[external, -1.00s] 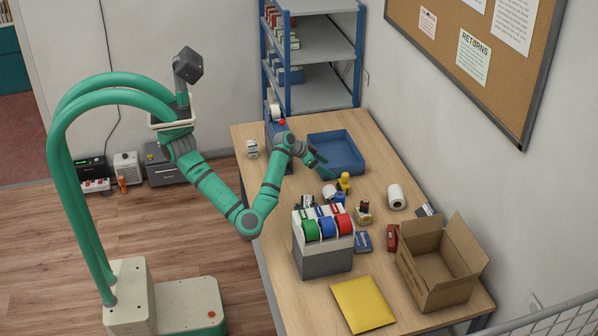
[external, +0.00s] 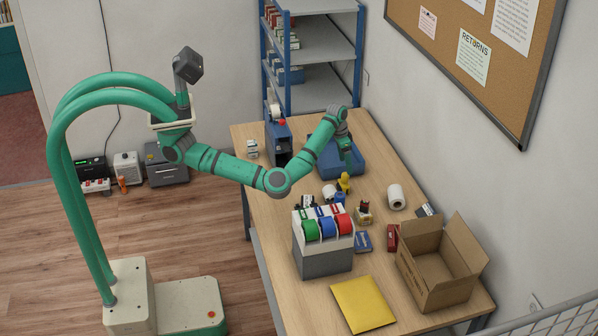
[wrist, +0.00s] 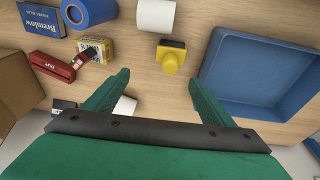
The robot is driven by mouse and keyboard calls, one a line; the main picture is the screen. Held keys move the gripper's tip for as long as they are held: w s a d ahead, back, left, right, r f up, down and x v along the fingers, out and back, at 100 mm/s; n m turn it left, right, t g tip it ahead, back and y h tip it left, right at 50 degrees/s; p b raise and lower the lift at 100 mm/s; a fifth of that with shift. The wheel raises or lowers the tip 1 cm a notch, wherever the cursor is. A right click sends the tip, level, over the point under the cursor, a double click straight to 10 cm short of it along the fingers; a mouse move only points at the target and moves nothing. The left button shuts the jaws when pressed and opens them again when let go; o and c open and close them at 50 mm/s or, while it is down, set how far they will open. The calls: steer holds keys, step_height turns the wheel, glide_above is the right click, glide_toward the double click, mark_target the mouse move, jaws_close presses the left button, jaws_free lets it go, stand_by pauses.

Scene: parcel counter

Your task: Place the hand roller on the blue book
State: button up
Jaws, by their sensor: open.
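A small yellow piece with a rounded knob and a dark base (external: 344,181) stands on the table. It is my best match for the hand roller, though its shape does not settle this. In the wrist view the yellow piece (wrist: 170,60) is just beyond my fingertips, between their lines. The blue book (external: 363,241) lies flat beside the tape dispenser; the wrist view shows the book (wrist: 42,19) at upper left, with lettering. My gripper (external: 347,161) is open and empty, above the tray's right side; its spread fingers (wrist: 158,78) show in the wrist view.
A blue tray (wrist: 260,112) is right of my fingers in the wrist view. A cardboard box (external: 425,285) stands at front right.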

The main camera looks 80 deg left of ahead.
mark_target(343, 183)
steer(key=f, duration=0.4)
steer(key=a+f+g, duration=0.1)
steer(key=f, duration=0.4)
steer(key=f+g, duration=0.1)
steer(key=f, duration=0.4)
steer(key=shift+w+a+y, duration=0.2)
steer(key=shift+y, duration=0.2)
steer(key=c, duration=1.2)
steer(key=shift+c, duration=0.7)
steer(key=shift+r, duration=0.15)
